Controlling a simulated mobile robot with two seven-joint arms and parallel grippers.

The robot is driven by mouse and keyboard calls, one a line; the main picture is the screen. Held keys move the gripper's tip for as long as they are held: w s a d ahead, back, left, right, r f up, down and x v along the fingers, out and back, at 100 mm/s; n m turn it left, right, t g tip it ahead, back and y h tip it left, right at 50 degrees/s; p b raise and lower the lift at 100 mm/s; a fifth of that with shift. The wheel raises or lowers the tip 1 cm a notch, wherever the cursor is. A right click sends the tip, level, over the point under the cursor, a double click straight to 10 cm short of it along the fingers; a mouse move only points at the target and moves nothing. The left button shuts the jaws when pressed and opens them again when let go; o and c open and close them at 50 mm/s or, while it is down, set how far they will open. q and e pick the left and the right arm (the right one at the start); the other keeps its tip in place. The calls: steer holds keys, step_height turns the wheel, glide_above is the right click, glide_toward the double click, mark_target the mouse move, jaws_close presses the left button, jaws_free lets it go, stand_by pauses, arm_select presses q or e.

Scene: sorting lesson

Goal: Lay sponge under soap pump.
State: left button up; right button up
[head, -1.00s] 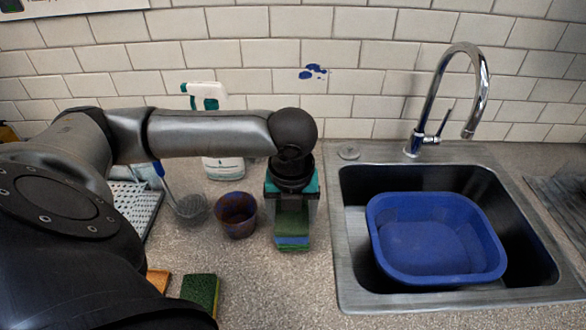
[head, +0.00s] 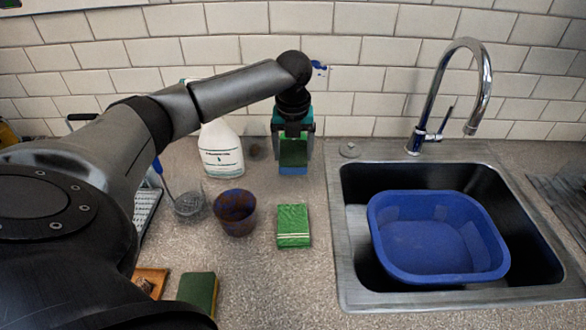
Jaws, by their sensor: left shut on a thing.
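My left gripper (head: 293,148) is above the far part of the counter, left of the sink, pointing down. It is shut on a green block with a blue lower edge (head: 293,169), which looks like a sponge; the fingers hide part of it. Whether the block touches the counter I cannot tell. A dark green and yellow sponge (head: 198,291) lies at the near left. I cannot make out a clear soap pump; a white bottle (head: 221,150) stands left of the gripper, its top hidden by my arm. My right gripper is not in view.
A green striped flat packet or cloth (head: 293,226) lies nearer than the gripper. A brown-blue cup (head: 235,213) stands left of it. A sink (head: 352,290) with a blue basin (head: 435,245) and a tap (head: 483,90) is on the right. The near middle counter is clear.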

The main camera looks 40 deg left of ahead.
mark_target(293, 177)
arm_select(q)
steer(key=shift+w+a+f, duration=0.25)
steer(key=shift+f, duration=0.25)
steer(key=shift+w+a+f, duration=0.2)
steer(key=shift+f, duration=0.25)
step_height(293, 177, down, 4)
steer(key=shift+f+b, duration=0.25)
steer(key=shift+b, duration=0.35)
steer(key=shift+w+a+f, duration=0.1)
steer(key=shift+w+f, duration=0.1)
steer(key=shift+f, duration=0.15)
steer(key=shift+f, duration=0.1)
steer(key=o, duration=1.2)
steer(key=shift+c, duration=0.2)
steer(key=r, duration=0.4)
steer(key=s+r+p, duration=0.1)
steer(key=r, duration=0.3)
steer(key=d+r+p, duration=0.1)
steer(key=r, duration=0.3)
steer(key=shift+s+r, duration=0.1)
steer(key=shift+s, duration=0.1)
